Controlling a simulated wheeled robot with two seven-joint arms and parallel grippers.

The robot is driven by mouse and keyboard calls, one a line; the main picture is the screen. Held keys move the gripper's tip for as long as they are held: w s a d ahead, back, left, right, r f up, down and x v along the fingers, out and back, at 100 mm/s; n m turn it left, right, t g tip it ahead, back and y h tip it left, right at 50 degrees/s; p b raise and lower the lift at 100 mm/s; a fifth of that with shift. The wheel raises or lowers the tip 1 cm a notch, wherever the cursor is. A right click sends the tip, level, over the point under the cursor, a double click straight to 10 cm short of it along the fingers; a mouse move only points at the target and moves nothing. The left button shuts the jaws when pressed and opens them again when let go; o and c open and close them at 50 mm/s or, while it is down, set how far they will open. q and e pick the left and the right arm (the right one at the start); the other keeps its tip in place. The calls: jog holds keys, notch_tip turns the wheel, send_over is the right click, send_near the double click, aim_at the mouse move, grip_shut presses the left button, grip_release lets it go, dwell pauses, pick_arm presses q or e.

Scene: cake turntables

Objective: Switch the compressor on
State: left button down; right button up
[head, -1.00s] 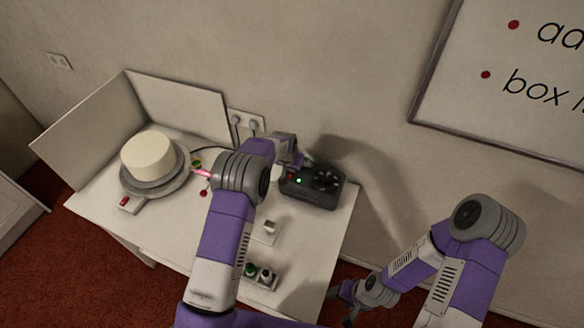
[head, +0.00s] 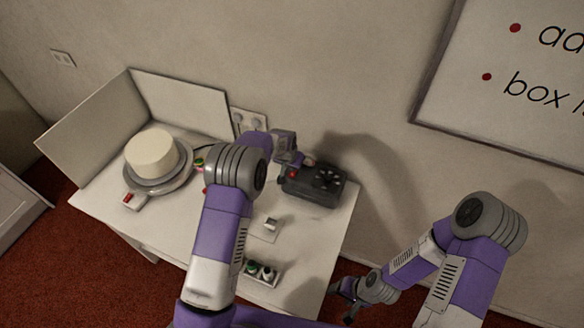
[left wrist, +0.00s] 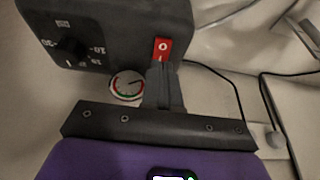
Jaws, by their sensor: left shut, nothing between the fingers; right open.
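The compressor (head: 318,190) is a dark box with a fan-like top, at the back right of the white table. Its red rocker switch (left wrist: 163,49), marked O and I, shows in the left wrist view; it also shows in the head view as a red spot (head: 292,173). My left gripper (left wrist: 163,70) is shut and empty, its tips at the lower, I end of the switch; I cannot tell whether they touch it. A dial knob (left wrist: 70,47) and a round gauge (left wrist: 127,86) are beside it. My right gripper (head: 347,298) is open and empty, off the table's right front.
A white cake (head: 151,153) stands on a grey turntable (head: 160,186) at the left, before upright white panels (head: 185,103). A small tray with bottles (head: 262,272) lies at the table's front. Wall sockets (head: 248,120) and cables are behind.

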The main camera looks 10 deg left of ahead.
pick_arm(q)
jog(key=v, duration=1.1)
jog(key=shift+b, duration=0.4)
pick_arm(e)
jog(key=shift+s, duration=0.1)
pick_arm(q)
jog(key=shift+w+d+r, duration=0.1)
jog(key=shift+w+r, duration=0.05)
